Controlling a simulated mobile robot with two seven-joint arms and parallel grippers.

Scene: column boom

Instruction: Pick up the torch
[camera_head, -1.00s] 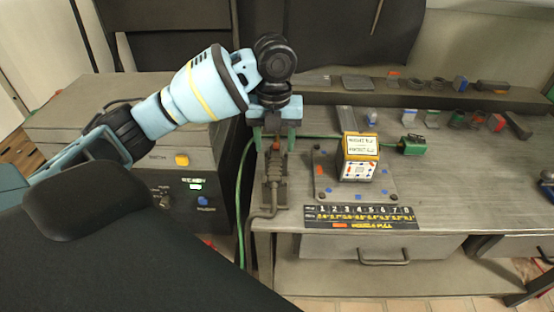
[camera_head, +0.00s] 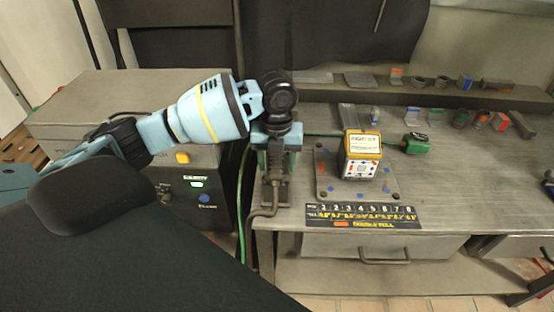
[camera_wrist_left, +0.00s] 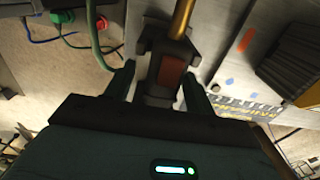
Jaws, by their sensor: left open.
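The torch (camera_head: 274,193) lies on the left end of the workbench, with a dark body and a bent tube at its near end. The left wrist view shows the torch's dark body with a red-brown patch (camera_wrist_left: 170,72) and a brass tube running upward. My left gripper (camera_head: 276,163) is over the torch and points down. Its two teal fingers (camera_wrist_left: 158,78) are open, one on each side of the torch body, with gaps visible. The far part of the torch is hidden under my gripper in the head view. My right gripper is out of view.
A green hose (camera_head: 241,200) hangs at the bench's left edge, beside a control cabinet (camera_head: 190,190).

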